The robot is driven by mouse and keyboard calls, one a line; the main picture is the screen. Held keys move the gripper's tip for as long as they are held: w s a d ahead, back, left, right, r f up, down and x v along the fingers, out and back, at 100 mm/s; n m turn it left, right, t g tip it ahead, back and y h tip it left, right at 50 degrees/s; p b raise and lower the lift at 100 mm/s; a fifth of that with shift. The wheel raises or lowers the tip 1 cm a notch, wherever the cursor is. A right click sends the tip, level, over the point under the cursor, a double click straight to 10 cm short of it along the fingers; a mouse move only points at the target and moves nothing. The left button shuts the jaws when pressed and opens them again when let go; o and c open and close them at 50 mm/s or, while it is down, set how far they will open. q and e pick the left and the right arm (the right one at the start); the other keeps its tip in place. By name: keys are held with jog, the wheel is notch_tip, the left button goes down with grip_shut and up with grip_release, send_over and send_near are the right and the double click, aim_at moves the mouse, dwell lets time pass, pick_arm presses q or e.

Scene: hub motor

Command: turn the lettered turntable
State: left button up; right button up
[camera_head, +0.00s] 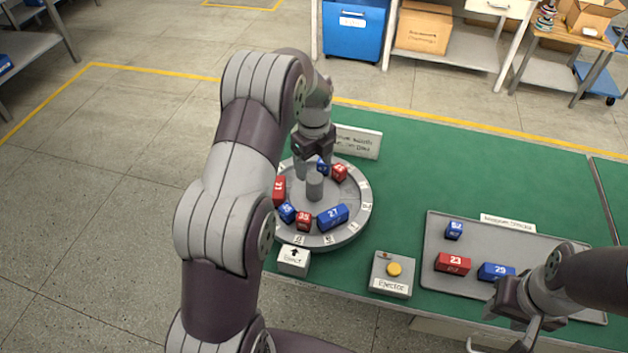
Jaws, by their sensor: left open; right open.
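The round grey turntable (349,230) stands on the green table, with letter tags along its rim and a grey post (314,187) at its centre. Red and blue numbered blocks lie on it, among them a blue block marked 27 (332,217) and a red block marked 35 (303,221). My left arm hides the turntable's left edge. My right gripper (500,342) is open and empty at the table's front edge.
A grey tray (433,254) at the right holds a red block marked 23 (452,263) and two blue blocks. An ejector box with a yellow button (394,269) and a small arrow sign (293,260) stand in front. A white sign (358,141) stands behind the turntable.

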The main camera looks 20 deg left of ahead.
pick_arm(q)
notch_tip(320, 180, up, 5)
jog(key=shift+f, duration=0.2)
dwell(0.5)
